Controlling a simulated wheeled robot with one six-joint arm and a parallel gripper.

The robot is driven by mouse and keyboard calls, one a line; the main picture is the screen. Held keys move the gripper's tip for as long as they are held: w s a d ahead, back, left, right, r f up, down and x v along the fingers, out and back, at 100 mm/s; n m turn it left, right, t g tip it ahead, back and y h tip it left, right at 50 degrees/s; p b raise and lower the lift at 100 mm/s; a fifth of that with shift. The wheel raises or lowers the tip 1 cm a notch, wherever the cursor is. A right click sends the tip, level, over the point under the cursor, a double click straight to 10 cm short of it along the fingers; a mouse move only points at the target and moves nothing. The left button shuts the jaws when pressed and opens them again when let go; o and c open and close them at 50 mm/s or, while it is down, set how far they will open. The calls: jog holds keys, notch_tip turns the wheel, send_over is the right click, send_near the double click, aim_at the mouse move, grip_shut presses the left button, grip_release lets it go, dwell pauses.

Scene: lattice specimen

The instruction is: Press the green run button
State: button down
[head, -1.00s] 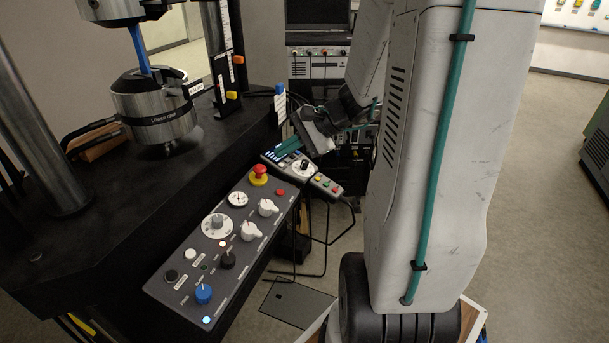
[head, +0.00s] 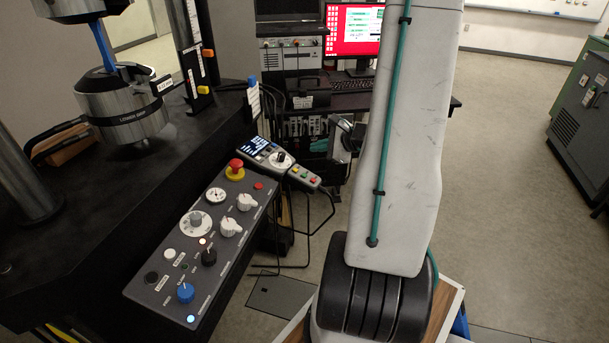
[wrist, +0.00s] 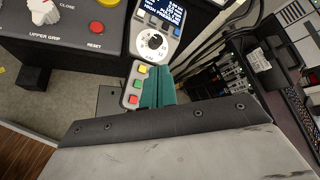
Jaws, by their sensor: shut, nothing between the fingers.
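The green button (wrist: 141,69) is on a grey handset (wrist: 153,45) with a lit screen and a black-and-white dial. My gripper (wrist: 157,86) has teal fingers, closed together and empty. In the wrist view the fingers appear just right of the button row; contact cannot be told. In the head view the handset (head: 270,153) hangs off the far end of the control panel. My gripper there (head: 336,148) is right of it, partly hidden by my arm.
The slanted control panel (head: 170,262) has knobs and a red emergency stop (head: 235,167). The testing machine's lower grip (head: 125,110) stands left. Cables hang below the handset. A desk with a red-screened monitor (head: 352,35) is behind. Open floor lies right.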

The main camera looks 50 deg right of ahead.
jog(key=shift+w+a+f, duration=0.15)
jog(key=shift+w+f, duration=0.2)
jog(key=shift+f, duration=1)
jog(key=shift+w+a+f, duration=0.1)
jog(key=shift+w+f, duration=0.2)
jog(key=shift+f, duration=1)
jog(key=shift+w+a+f, duration=0.15)
jog(key=shift+w+f, duration=0.2)
jog(key=shift+f, duration=1)
jog(key=shift+w+a+f, duration=0.1)
jog(key=shift+f, duration=0.3)
jog(key=shift+w+f, duration=0.1)
jog(key=shift+f, duration=0.25)
jog(key=shift+r, duration=0.1)
jog(key=shift+s+r, duration=0.2)
jog(key=shift+r, duration=0.45)
jog(key=shift+s+d+r, duration=0.1)
jog(key=shift+s+r, duration=0.1)
jog(key=shift+r, duration=0.6)
jog(key=shift+s+d+r, duration=0.1)
jog(key=shift+s+r, duration=0.1)
jog(key=shift+r, duration=0.65)
jog(key=shift+s+d+r, duration=0.1)
jog(key=shift+s+r, duration=0.1)
jog(key=shift+r, duration=0.6)
